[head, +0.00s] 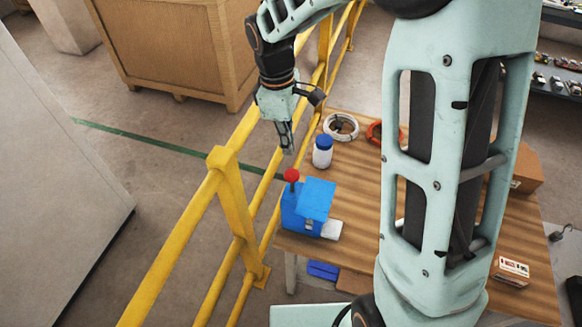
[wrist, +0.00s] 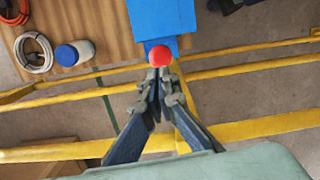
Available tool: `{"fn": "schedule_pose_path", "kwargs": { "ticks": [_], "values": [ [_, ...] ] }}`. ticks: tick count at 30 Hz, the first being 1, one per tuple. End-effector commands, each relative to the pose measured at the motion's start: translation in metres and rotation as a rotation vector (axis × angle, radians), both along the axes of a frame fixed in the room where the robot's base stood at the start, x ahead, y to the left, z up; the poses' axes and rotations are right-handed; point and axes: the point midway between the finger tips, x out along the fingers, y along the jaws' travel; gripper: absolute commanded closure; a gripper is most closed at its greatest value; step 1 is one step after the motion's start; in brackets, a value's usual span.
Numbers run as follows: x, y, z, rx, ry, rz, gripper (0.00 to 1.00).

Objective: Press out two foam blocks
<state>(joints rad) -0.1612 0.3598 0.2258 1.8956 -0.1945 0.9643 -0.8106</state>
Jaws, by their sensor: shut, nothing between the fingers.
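A blue press machine (head: 305,205) stands at the left front corner of the wooden table, with a lever ending in a red ball knob (head: 292,175). My gripper (head: 288,148) is shut and empty, pointing down above the knob. In the wrist view the fingertips (wrist: 158,75) appear just below the red knob (wrist: 160,55), with the blue press (wrist: 165,18) behind it. I cannot tell whether the fingers touch the knob. A white piece (head: 331,229) sits at the right side of the press. A blue block (head: 323,270) shows below the table edge. I cannot identify foam blocks for certain.
A white bottle with blue cap (head: 322,155), a white cable coil (head: 341,127) and an orange coil (head: 376,132) lie on the table (head: 348,185). A yellow railing (head: 235,190) runs close along the table's left side. A small box (head: 511,269) is at the right.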

Motion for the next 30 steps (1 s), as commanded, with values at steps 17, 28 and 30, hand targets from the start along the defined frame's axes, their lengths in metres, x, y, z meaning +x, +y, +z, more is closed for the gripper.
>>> {"fn": "schedule_pose_path", "kwargs": {
  "ticks": [17,28,30],
  "values": [
    [-0.001,-0.002,-0.025,0.0,0.002,-0.004,1.0],
    [-0.002,-0.006,-0.068,0.0,0.0,-0.005,1.0],
    [-0.002,-0.007,-0.07,0.0,0.0,-0.005,1.0]
  ]
}}
